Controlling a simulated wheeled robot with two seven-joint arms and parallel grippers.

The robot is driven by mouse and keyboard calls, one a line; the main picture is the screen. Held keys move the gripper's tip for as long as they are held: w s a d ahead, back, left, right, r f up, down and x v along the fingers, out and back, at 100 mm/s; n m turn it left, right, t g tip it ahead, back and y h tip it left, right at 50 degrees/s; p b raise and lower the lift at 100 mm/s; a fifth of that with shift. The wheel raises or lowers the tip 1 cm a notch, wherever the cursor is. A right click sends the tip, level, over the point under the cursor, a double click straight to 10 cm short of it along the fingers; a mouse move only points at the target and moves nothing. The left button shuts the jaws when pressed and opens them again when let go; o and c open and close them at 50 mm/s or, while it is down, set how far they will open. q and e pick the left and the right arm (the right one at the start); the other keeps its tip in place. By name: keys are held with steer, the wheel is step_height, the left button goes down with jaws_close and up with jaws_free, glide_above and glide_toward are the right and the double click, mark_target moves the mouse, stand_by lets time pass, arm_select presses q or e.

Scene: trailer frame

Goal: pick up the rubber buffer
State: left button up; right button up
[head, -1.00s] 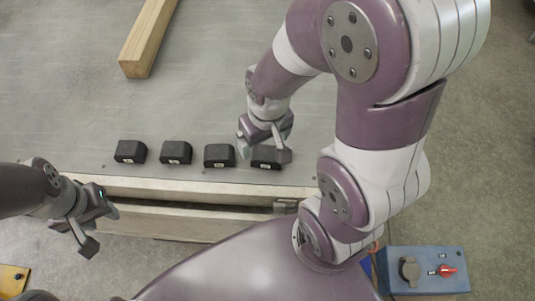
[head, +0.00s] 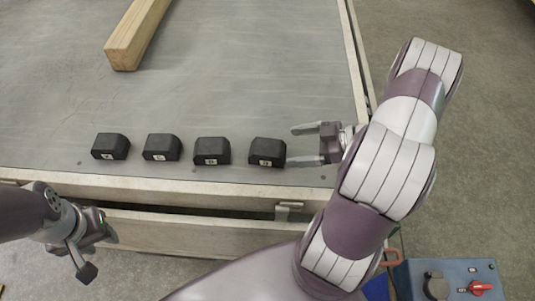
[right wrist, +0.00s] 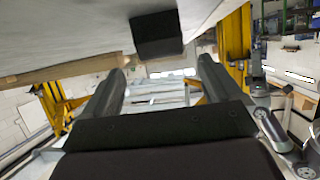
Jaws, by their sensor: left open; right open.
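Several black rubber buffers stand in a row near the front edge of the grey trailer bed, each with a small pale label. The rightmost buffer (head: 267,152) is nearest my right gripper (head: 306,145). That gripper is open and empty, its two fingers pointing left just to the right of this buffer. In the right wrist view a black buffer (right wrist: 157,34) shows beyond the open fingers, above the gap between them. The other buffers (head: 212,151), (head: 161,147) and (head: 110,146) are further left. My left gripper (head: 88,252) is open and empty, in front of the bed.
A wooden beam (head: 137,35) lies on the bed at the back. A metal latch (head: 289,210) sits on the bed's front side. A blue box (head: 452,278) with a red switch stands at the lower right.

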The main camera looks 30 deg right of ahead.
mark_target(271, 147)
steer(key=x, duration=0.4)
steer(key=b+x, duration=0.1)
steer(key=x, duration=0.2)
steer(key=shift+a+r, duration=0.2)
steer(key=shift+r, duration=0.15)
steer(key=c, duration=1.4)
steer(key=shift+o, duration=0.2)
steer(key=shift+r, duration=0.15)
